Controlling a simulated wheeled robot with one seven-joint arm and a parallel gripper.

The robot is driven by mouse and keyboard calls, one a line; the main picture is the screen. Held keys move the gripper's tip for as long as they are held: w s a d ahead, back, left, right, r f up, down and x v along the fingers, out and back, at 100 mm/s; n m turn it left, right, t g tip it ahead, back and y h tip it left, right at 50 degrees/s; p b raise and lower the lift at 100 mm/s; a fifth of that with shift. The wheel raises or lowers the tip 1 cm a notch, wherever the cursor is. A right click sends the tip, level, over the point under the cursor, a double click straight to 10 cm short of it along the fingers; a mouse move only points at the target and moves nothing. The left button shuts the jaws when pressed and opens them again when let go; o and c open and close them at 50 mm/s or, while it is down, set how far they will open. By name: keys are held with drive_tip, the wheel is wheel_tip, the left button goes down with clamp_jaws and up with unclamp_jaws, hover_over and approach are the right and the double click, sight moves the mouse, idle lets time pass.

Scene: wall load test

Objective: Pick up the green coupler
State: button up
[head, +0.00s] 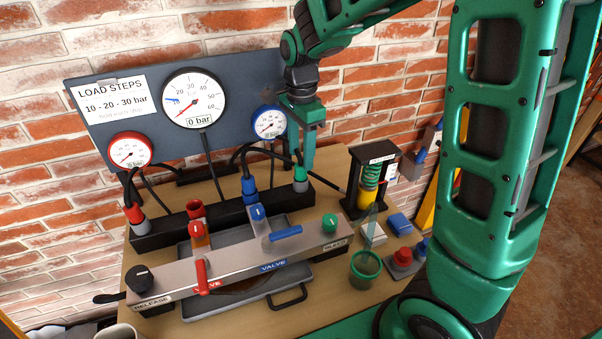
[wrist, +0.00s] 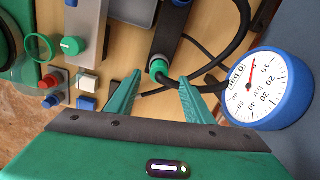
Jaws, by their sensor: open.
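The green coupler (head: 301,174) sits upright at the right end of the black manifold block (head: 165,236), with a black hose at it. My gripper (head: 307,165) is just above and beside it, fingers pointing down. In the wrist view the green coupler (wrist: 158,67) shows between and slightly beyond the tips of my open gripper (wrist: 160,77). The jaws hold nothing. I cannot tell whether a finger touches the coupler.
A blue coupler (head: 249,187) and a red coupler (head: 134,213) stand along the same block. The blue-rimmed gauge (wrist: 270,90) and black hoses are close to my gripper. A black frame with a spring (head: 370,180) stands right. A valve panel (head: 170,279) lies in front.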

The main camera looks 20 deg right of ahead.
sight(300, 159)
drive_tip(key=shift+a+f, duration=0.1)
drive_tip(key=shift+f, duration=1.9)
drive_tip(key=shift+c, duration=0.6)
drive_tip(key=c, duration=1)
drive_tip(key=shift+r, duration=0.1)
drive_tip(key=shift+r, duration=0.5)
drive_tip(key=r, duration=0.3)
drive_tip(key=shift+s+a+r, duration=0.1)
drive_tip(key=shift+a+r, duration=0.15)
drive_tip(key=shift+a, duration=0.1)
drive_tip(key=s+a+r, duration=0.1)
drive_tip(key=a+r, duration=0.1)
drive_tip(key=a, duration=0.1)
drive_tip(key=s+a+r, duration=0.1)
drive_tip(key=a+r, duration=0.1)
drive_tip(key=a, duration=0.2)
drive_tip(key=s+a+r, duration=0.1)
drive_tip(key=a+r, duration=0.1)
drive_tip(key=a, duration=0.1)
drive_tip(key=shift+a+r, duration=0.2)
drive_tip(key=shift+a, duration=0.1)
